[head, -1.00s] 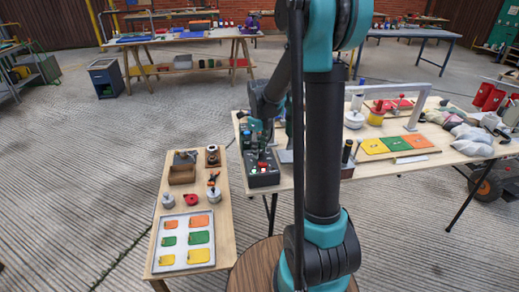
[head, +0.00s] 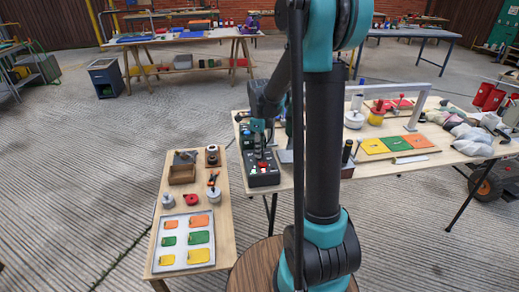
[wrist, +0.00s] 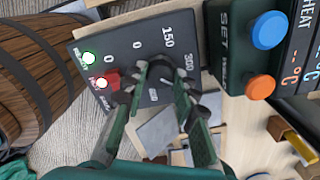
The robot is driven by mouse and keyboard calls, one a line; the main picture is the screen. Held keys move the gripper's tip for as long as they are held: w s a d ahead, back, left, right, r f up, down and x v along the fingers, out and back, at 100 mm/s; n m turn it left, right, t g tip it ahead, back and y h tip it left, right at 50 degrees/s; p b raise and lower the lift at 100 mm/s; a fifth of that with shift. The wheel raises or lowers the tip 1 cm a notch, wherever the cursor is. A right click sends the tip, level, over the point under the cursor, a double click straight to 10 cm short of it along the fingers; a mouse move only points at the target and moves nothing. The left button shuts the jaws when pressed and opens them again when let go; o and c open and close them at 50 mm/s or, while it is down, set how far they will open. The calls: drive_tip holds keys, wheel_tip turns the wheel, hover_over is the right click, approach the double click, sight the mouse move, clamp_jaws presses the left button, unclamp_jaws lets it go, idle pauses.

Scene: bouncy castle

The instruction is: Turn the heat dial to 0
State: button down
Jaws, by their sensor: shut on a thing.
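The heat dial (wrist: 160,72) is a dark knob on a black control box, mostly hidden between my fingers in the wrist view. Marks 0, 150 and 300 are printed beside it; where its pointer stands cannot be made out. The control box (head: 263,178) sits at the left end of the right-hand table in the head view. My gripper (wrist: 161,82) is shut on the dial, a finger on either side. In the head view my gripper (head: 259,147) is over the box, its fingertips too small to make out.
A second unit with a blue button (wrist: 270,30) and an orange button (wrist: 260,86) stands close to my gripper. A wooden barrel (wrist: 35,75) is at the left.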

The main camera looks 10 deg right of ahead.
drive_tip(key=n, duration=0.4)
drive_tip(key=shift+n, duration=0.3)
drive_tip(key=n, duration=0.3)
drive_tip(key=shift+n, duration=0.4)
drive_tip(key=n, duration=1.2)
drive_tip(key=shift+n, duration=0.3)
drive_tip(key=n, duration=0.3)
drive_tip(key=shift+n, duration=0.3)
drive_tip(key=n, duration=0.3)
drive_tip(key=shift+n, duration=2.2)
